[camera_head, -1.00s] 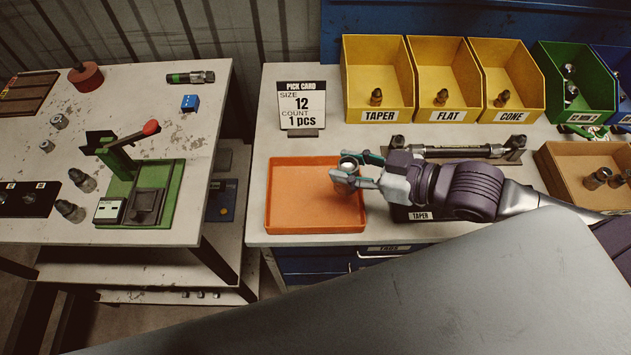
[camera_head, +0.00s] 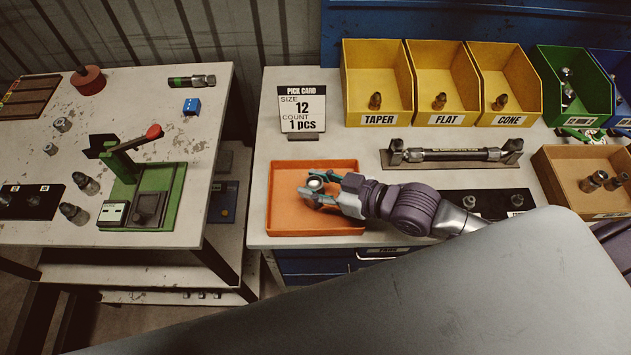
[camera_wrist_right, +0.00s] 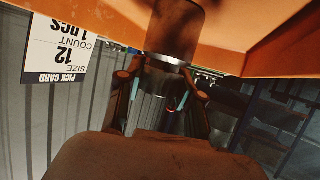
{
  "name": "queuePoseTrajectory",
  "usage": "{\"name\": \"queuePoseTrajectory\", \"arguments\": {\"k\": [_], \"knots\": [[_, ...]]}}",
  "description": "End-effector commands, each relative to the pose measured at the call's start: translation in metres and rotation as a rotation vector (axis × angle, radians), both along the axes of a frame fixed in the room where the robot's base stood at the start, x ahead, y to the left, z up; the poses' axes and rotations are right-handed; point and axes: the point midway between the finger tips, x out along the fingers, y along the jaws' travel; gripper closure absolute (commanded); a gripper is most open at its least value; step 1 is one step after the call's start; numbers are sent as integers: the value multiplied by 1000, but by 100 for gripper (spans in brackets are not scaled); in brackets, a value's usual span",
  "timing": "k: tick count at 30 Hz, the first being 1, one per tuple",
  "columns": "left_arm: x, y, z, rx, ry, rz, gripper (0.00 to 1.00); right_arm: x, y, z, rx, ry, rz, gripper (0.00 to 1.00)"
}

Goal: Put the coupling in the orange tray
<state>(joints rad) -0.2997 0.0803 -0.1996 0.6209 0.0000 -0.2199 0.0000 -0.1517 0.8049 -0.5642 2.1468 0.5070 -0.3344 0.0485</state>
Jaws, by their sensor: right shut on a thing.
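The orange tray (camera_head: 284,222) lies on the right-hand bench, below the pick card in the head view. My right gripper (camera_head: 318,190) is over the middle of the tray and shut on the coupling (camera_head: 316,182), a small metal cylinder with a pale top. In the right wrist view the coupling (camera_wrist_right: 174,35) is between the two fingers, close to the orange tray (camera_wrist_right: 255,25). I cannot tell whether the coupling touches the tray floor. My left gripper is not in view.
A pick card (camera_head: 302,108) reading size 12, count 1 stands behind the tray. Yellow bins (camera_head: 378,80) stand at the back, with a brown box (camera_head: 585,165) on the right. A green press (camera_head: 145,185) stands on the left bench, across a gap.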

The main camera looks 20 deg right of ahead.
Motion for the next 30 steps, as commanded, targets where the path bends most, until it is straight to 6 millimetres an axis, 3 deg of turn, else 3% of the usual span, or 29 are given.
{"name": "queuePoseTrajectory", "arguments": {"k": [3,4,8,20,30], "knots": [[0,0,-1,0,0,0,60,0,0,-1,1,-1,0,100],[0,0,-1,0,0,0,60,0,0,-3,-1,1,0,62],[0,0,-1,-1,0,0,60,0,0,-2,-1,1,0,40],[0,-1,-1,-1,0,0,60,-3,-3,1,-2,2,0,39],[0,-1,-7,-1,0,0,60,-43,-40,21,-5,7,3,39]]}}
